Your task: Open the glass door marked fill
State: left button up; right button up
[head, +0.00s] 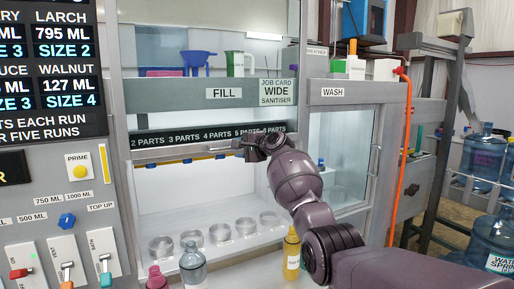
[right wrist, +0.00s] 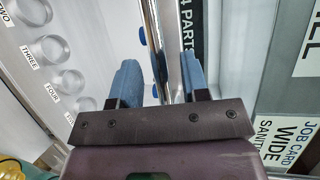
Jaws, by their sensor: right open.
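The fill station, labelled FILL (head: 224,93), is at the centre of the head view. A metal rail (head: 180,154) runs across its front, just below a dark strip (head: 175,138) lettered with parts. I cannot tell whether glass covers the space below the rail. My right gripper (head: 247,148) is at the rail's right part. In the right wrist view the gripper (right wrist: 160,82) is open, its two blue fingers on either side of a metal rail (right wrist: 156,35). Contact between fingers and rail cannot be made out. My left gripper is not in view.
Several round clear holders (head: 161,246) line the station floor. A yellow bottle (head: 291,254), a blue-grey bottle (head: 193,262) and a pink bottle (head: 156,277) stand in front. The wash cabinet (head: 340,150) is to the right, beside an orange pipe (head: 398,150). A lever panel (head: 60,220) is left.

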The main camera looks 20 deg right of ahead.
jog(key=v, duration=0.8)
jog(key=shift+s+d+b, duration=0.15)
jog(key=shift+s+b, duration=0.2)
jog(key=shift+s, duration=0.05)
jog(key=shift+r, duration=0.1)
notch_tip(320, 180, up, 5)
jog(key=n+t+h, duration=0.3)
jog(key=n, duration=0.2)
jog(key=s+a+f+n+h, duration=0.15)
jog(key=s+f+n, duration=0.45)
jog(key=f, duration=0.7)
jog(key=s+a+f+n+h, duration=0.1)
jog(key=s+a+f+n, duration=0.25)
jog(key=s+f, duration=0.7)
jog(key=s+a+f+g, duration=0.1)
jog(key=s+f+g, duration=0.1)
jog(key=s+f, duration=1.3)
jog(key=s+a+f+g+h, duration=0.1)
jog(key=s+f+g, duration=0.2)
jog(key=s+f, duration=1.2)
jog(key=shift+s+a+f+g, duration=0.3)
jog(key=shift+s+a+f, duration=0.1)
jog(key=shift+f, duration=0.4)
